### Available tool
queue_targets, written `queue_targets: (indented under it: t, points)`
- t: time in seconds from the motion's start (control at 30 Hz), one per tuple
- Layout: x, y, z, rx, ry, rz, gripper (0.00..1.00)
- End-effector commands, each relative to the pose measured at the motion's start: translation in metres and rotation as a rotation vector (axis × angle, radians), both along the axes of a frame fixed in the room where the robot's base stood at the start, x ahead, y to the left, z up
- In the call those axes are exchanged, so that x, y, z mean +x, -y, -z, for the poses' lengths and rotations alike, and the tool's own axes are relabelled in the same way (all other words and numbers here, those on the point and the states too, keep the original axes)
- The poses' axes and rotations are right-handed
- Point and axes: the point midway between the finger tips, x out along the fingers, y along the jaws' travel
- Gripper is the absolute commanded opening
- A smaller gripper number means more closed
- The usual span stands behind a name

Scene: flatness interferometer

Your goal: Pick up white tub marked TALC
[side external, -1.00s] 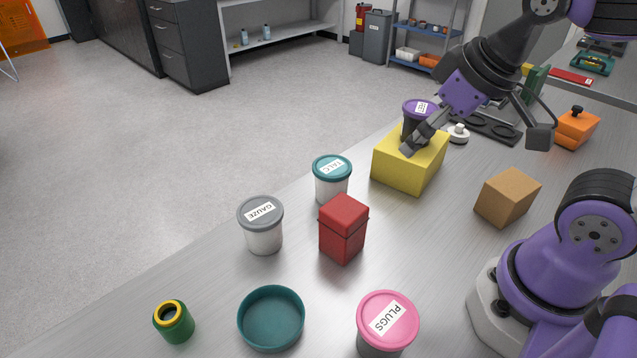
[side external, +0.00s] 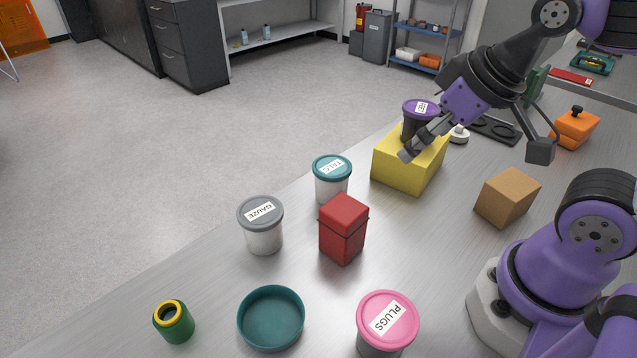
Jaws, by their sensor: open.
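The white tub marked TALC (side external: 331,185) stands upright on the bench, with a teal lid bearing its label. The red box in front hides part of its lower right side. My gripper (side external: 473,152) is open and empty, with its fingers spread wide. It is above and to the right of the tub, apart from it. One finger shows in front of the yellow block (side external: 405,170); I cannot tell whether it touches the block.
A red box (side external: 342,235) stands close to the tub. A GAUZE tub (side external: 263,236) is to the left, a PLUGS tub (side external: 386,322) and a teal dish (side external: 271,320) nearer. A purple-lidded tub (side external: 421,107) sits on the yellow block. A brown block (side external: 507,197) is to the right.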

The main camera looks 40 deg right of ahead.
Motion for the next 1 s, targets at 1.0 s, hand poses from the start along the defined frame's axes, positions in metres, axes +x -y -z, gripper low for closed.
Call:
queue_targets:
  t: [1.0]
  points:
    - [0.118, 0.015, 0.072, 0.017, 0.075, -0.392, 1.0]
